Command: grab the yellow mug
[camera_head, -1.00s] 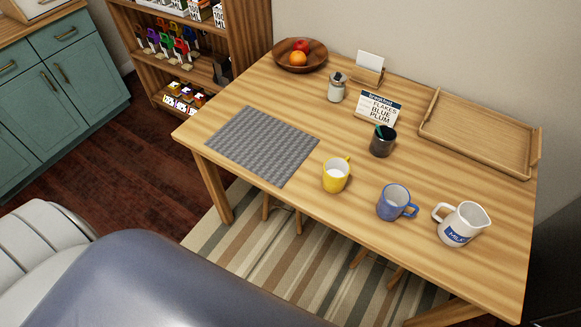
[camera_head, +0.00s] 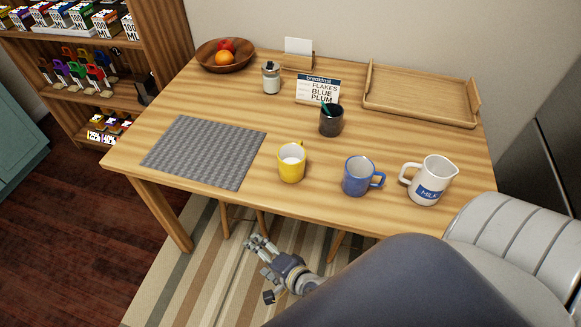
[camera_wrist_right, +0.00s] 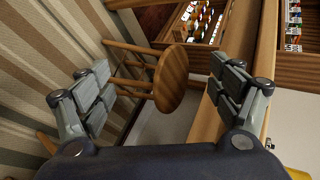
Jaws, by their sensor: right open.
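The yellow mug (camera_head: 291,163) stands upright near the front edge of the wooden table, between the grey mat and the blue mug, with something pale inside it. A sliver of yellow at the bottom right corner of the right wrist view (camera_wrist_right: 299,174) looks like the same mug, mostly cut off. My right gripper (camera_head: 262,265) is open and empty, in front of the table and lower in the picture than the mug, apart from it. In the right wrist view its fingers (camera_wrist_right: 158,72) are spread wide. My left gripper is not in view.
On the table (camera_head: 220,105), a blue mug (camera_head: 358,176) and a milk jug (camera_head: 430,182) stand right of the yellow mug. A dark cup (camera_head: 331,121) is behind it, and the grey mat (camera_head: 205,152) is left. A round stool (camera_wrist_right: 171,78) is beneath the table's front side.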

